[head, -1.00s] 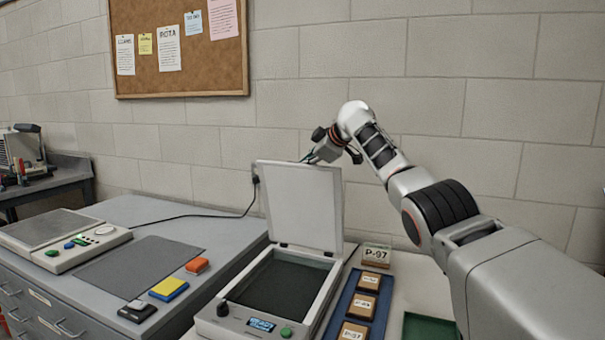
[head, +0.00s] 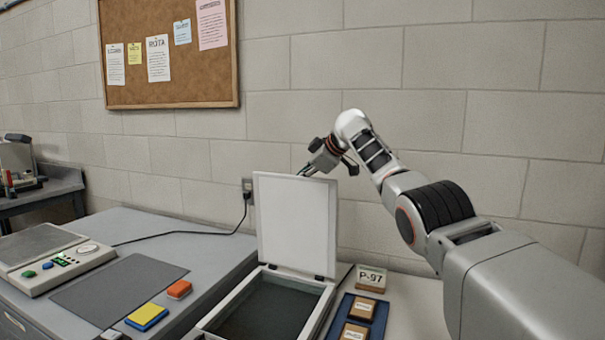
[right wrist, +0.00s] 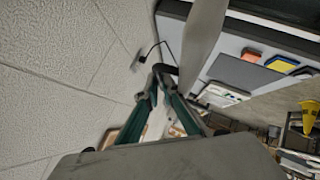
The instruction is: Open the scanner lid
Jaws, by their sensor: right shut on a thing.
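The scanner (head: 270,305) stands at the bottom middle of the head view, its dark glass bed exposed. Its pale lid (head: 296,225) is raised and stands about upright on the rear hinges. My right gripper (head: 308,171) is at the lid's top edge, with its fingertips partly hidden there. In the right wrist view, the gripper (right wrist: 163,85) is shut, its two green-sided fingers close together at the lid, which shows as a grey panel (right wrist: 203,40) seen nearly edge-on. The exact contact is hard to make out. My left gripper is not in view.
A block wall rises close behind the lid and my right arm. On the left bench are a grey mat (head: 115,290), yellow pad (head: 146,317), orange block (head: 179,289) and a control unit (head: 50,262).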

